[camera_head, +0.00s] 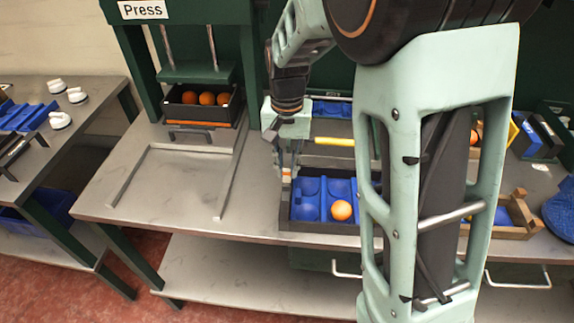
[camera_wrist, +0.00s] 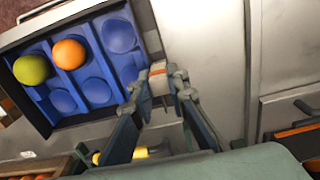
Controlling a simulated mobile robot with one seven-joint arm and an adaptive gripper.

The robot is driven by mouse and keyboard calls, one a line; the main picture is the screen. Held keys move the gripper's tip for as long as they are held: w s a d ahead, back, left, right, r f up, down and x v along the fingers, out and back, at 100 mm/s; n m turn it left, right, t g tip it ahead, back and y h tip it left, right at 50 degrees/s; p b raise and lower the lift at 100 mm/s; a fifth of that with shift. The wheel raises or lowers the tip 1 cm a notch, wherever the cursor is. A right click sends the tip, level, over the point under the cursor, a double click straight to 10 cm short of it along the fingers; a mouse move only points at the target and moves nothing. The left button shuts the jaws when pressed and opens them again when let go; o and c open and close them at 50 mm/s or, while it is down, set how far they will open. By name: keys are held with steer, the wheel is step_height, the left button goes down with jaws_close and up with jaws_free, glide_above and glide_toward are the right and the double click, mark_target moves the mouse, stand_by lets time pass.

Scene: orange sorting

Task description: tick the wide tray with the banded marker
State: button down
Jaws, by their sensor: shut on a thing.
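My gripper (camera_head: 288,163) is shut on the banded marker (camera_head: 287,173), a short white piece with an orange band. In the wrist view the marker (camera_wrist: 158,77) sits between the fingertips (camera_wrist: 160,88), beside a dark tray's wall. That tray (camera_head: 318,228) has a blue cupped insert and is likely the wide tray. The marker is at its back left corner in the head view; I cannot tell whether they touch. The wrist view shows the tray (camera_wrist: 152,32) with an orange (camera_wrist: 68,54) and a green fruit (camera_wrist: 32,69) in its cups. My arm hides its right part in the head view.
A press (camera_head: 195,72) stands behind left with a dark box (camera_head: 203,113) of oranges. A yellow bar (camera_head: 334,141) lies behind the tray. A wooden crate (camera_head: 520,212) and blue bins (camera_head: 540,135) are at right. The bench left of the tray is clear inside a metal frame (camera_head: 228,180).

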steer(key=shift+f, duration=0.45)
stand_by(1.0)
steer(key=shift+w+d, duration=0.15)
steer(key=shift+w, duration=0.6)
stand_by(0.3)
steer(key=shift+s+r, duration=0.15)
steer(key=shift+s, duration=0.4)
stand_by(0.5)
steer(key=shift+r+p, duration=2.75)
steer(key=shift+r, duration=0.8)
steer(key=shift+s+f, duration=0.1)
steer(key=shift+s, duration=0.05)
